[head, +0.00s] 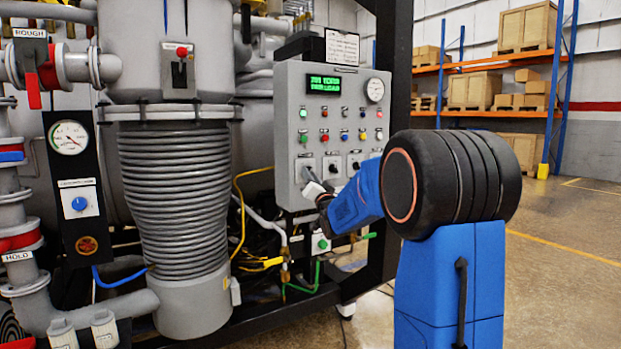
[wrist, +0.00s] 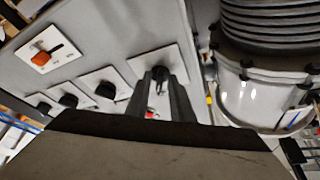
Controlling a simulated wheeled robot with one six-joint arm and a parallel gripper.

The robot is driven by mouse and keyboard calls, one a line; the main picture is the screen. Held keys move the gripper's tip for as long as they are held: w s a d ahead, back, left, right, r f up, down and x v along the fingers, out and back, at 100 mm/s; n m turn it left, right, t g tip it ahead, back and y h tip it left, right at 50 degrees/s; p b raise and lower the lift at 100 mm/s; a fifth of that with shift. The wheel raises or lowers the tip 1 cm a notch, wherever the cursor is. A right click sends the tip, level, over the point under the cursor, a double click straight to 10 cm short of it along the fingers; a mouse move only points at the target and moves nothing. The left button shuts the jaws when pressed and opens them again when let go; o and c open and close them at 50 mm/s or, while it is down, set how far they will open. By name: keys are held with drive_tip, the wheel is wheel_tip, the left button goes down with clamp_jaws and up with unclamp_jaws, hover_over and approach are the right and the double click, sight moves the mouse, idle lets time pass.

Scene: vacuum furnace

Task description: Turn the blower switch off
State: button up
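The grey control panel (head: 333,125) stands in the middle of the head view, with a row of black rotary switches on white plates low on its face. Its labels are too small to read, so I cannot tell which is the blower switch. My gripper (head: 318,190) is at the leftmost switch (head: 306,168) of this row and partly covers it. In the wrist view the fingers (wrist: 161,82) stand either side of that switch's black knob (wrist: 160,73). A gap shows between the fingers, but I cannot tell whether they grip the knob. Its pointing direction is hidden.
Other rotary switches (wrist: 107,90) sit close beside it in the wrist view. An orange-handled switch (wrist: 42,57) is farther off. A ribbed grey pump body (head: 175,200) stands left of the panel. A dark frame post (head: 390,80) rises at its right. Floor is clear at right.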

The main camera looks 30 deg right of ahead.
clamp_jaws()
drive_tip(key=shift+n, duration=0.4)
drive_tip(key=shift+d+n+y, duration=0.2)
drive_tip(key=shift+n+y, duration=1.3)
drive_tip(key=shift+n, duration=1.25)
drive_tip(key=shift+d+n+y, duration=0.25)
drive_tip(key=shift+n+y, duration=1.25)
drive_tip(key=shift+n, duration=1.3)
drive_tip(key=shift+d+n+y, duration=0.2)
drive_tip(key=shift+n+y, duration=1.3)
drive_tip(key=shift+n, duration=1.25)
